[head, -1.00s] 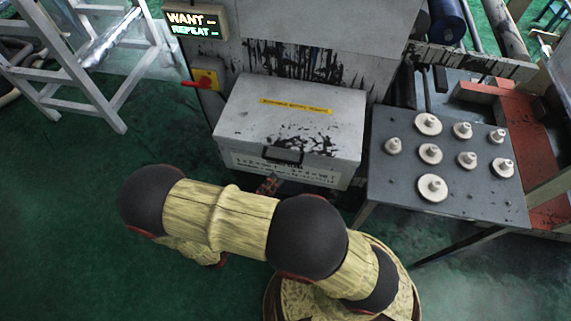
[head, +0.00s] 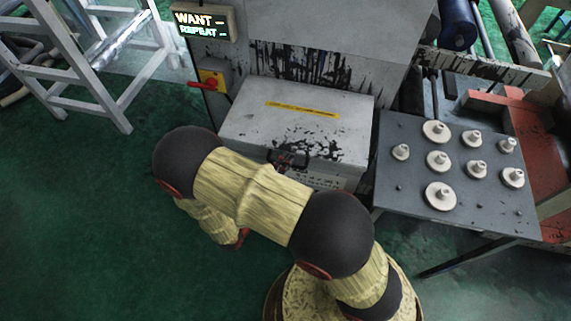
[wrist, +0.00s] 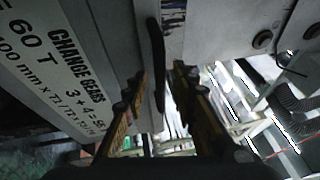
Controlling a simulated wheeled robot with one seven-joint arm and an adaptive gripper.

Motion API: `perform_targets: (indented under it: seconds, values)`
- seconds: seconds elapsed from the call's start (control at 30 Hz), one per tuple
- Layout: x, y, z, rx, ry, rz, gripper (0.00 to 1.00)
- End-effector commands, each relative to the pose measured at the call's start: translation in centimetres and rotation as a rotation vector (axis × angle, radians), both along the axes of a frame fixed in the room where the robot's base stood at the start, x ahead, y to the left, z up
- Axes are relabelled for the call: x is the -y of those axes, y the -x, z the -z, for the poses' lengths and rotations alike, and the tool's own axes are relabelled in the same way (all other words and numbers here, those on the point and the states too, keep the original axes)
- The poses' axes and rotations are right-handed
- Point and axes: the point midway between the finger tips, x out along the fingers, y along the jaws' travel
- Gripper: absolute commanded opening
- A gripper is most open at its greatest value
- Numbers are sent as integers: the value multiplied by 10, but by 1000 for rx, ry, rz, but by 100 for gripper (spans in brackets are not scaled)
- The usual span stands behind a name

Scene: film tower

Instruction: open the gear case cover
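The gear case cover (head: 300,110) is a worn grey box lid with a yellow label on top, and it looks closed. Its dark handle on the front face is mostly hidden by my gripper (head: 290,161) in the head view. In the wrist view the handle (wrist: 157,55) is a dark curved bar between the two fingers of my gripper (wrist: 160,84). The fingers are apart, with gaps on both sides of the bar. The cover's lettered front (wrist: 70,75) fills the left of that view.
A grey table (head: 400,198) with several white gears (head: 437,161) stands to the right of the case. A red-handled switch (head: 207,84) and a lit sign (head: 205,22) are at upper left. Green floor (head: 80,220) is open at lower left.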

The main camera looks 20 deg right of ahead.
Motion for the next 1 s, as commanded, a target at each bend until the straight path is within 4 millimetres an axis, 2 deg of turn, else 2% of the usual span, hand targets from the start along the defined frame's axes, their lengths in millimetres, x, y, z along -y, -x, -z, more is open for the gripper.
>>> perform_targets:
  seconds: [0.3,0.8,1.0]
  values:
    - [2,-2,-1,1,0,-1,27]
    - [2,-1,-1,0,-1,0,0]
    - [2,-1,0,0,-1,0,0]
